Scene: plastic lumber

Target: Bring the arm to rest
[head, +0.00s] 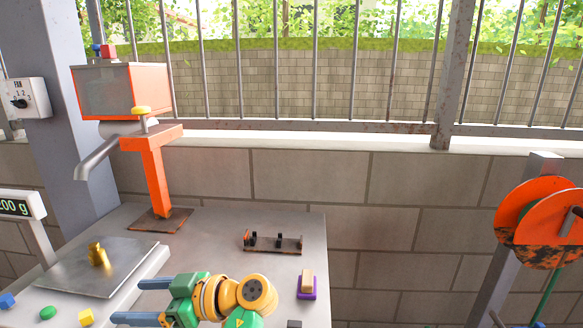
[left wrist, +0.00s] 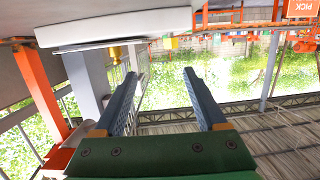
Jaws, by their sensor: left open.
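My left gripper (head: 139,300) is low in the head view, over the front of the metal table, with its two grey fingers pointing left. The fingers are apart with nothing between them. In the left wrist view the same gripper (left wrist: 158,75) shows open and empty, with a bright background between the fingers. My right gripper is in neither view.
A scale plate (head: 75,265) with a brass weight (head: 97,256) lies left of the gripper. Small coloured pieces, among them a green one (head: 48,312), lie in front. A small rack (head: 275,244) and a purple-based block (head: 307,287) stand to the right. An orange tap stand (head: 152,180) rises behind.

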